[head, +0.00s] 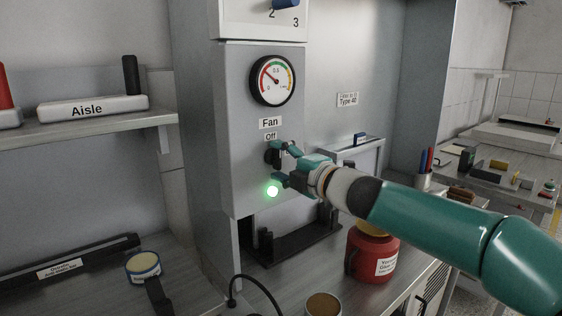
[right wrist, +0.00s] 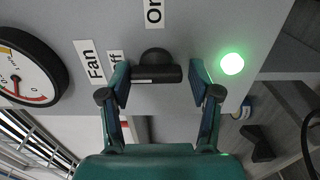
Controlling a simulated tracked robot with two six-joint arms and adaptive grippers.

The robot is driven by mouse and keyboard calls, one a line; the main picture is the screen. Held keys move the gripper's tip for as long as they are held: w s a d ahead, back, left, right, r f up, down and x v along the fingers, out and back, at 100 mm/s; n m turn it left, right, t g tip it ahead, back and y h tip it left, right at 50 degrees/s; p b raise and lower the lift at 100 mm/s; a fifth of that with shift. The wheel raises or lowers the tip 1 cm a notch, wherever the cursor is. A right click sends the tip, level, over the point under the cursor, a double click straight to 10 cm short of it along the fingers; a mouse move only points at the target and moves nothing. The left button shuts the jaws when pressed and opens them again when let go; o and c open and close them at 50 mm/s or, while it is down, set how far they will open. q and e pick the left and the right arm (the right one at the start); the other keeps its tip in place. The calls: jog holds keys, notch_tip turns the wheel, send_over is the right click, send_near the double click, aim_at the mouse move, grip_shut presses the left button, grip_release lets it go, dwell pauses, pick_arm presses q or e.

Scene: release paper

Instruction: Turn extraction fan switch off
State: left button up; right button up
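The fan switch is a black rotary knob (head: 272,156) on the grey panel, below the "Fan" (head: 270,123) and "Off" (head: 270,136) labels. In the right wrist view the knob (right wrist: 155,66) shows a dark bar lying between my fingers, with "Off" by the left finger and an "On" label (right wrist: 154,12) above. A green lamp (head: 272,190) below the knob is lit; it also shows in the right wrist view (right wrist: 232,64). My right gripper (head: 281,164) is at the panel with its fingers apart, on either side of the knob; contact is unclear. My left gripper is out of view.
A round gauge (head: 272,80) sits above the switch. A red container (head: 372,260) stands on the bench below my right arm. A black rack (head: 290,243) is under the panel. A shelf (head: 100,131) with an "Aisle" block is at left.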

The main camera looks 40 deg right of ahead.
jog(key=shift+o, duration=1.2)
jog(key=shift+f, duration=0.1)
jog(key=shift+s+r, duration=0.1)
jog(key=shift+r, duration=0.1)
jog(key=s, duration=1.1)
jog(key=shift+s+d, duration=0.4)
jog(key=shift+d, duration=0.05)
jog(key=shift+f, duration=0.1)
